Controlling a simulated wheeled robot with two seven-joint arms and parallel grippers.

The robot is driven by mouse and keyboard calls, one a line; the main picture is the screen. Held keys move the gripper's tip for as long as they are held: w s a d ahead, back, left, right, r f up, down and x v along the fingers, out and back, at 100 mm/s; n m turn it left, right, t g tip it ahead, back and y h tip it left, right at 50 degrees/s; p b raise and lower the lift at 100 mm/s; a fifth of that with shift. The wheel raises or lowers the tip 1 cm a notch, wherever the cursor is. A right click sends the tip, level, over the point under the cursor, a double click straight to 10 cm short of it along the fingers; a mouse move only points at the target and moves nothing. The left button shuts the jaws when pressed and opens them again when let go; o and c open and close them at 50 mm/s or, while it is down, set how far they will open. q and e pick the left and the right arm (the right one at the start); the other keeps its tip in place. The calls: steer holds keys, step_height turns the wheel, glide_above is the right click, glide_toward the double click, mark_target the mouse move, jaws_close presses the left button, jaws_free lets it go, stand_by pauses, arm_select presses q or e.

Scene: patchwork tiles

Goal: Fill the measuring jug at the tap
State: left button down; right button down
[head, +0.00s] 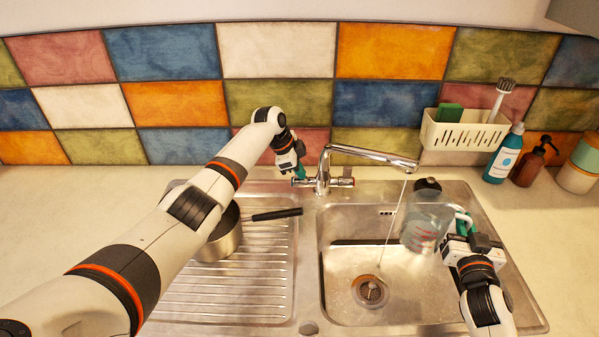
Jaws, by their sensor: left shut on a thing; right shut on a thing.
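The chrome tap (375,154) stands behind the steel sink, its spout reaching right over the basin. A thin stream of water (395,220) runs from the spout down toward the drain (370,291). My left gripper (299,175) is shut on the tap's left handle; the fingertips partly hide it. The clear measuring jug (422,228) with red markings is in the right part of the basin area, to the right of the stream. My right gripper (461,229) is shut on the jug's handle, at its right side. The stream passes beside the jug; no water level can be made out inside.
A pot (224,240) with a black handle sits on the ribbed drainboard (250,285), partly behind my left arm. A white caddy (455,134) with a brush and sponge hangs on the tiles. A blue bottle (503,157), brown dispenser (531,165) and canister (578,177) stand at right.

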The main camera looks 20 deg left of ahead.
arm_select(q)
steer(key=shift+w+g, duration=0.15)
steer(key=shift+g, duration=0.15)
steer(key=c, duration=1.6)
jaws_free()
steer(key=shift+a, duration=0.1)
steer(key=v, duration=1.2)
steer(key=shift+a, duration=0.1)
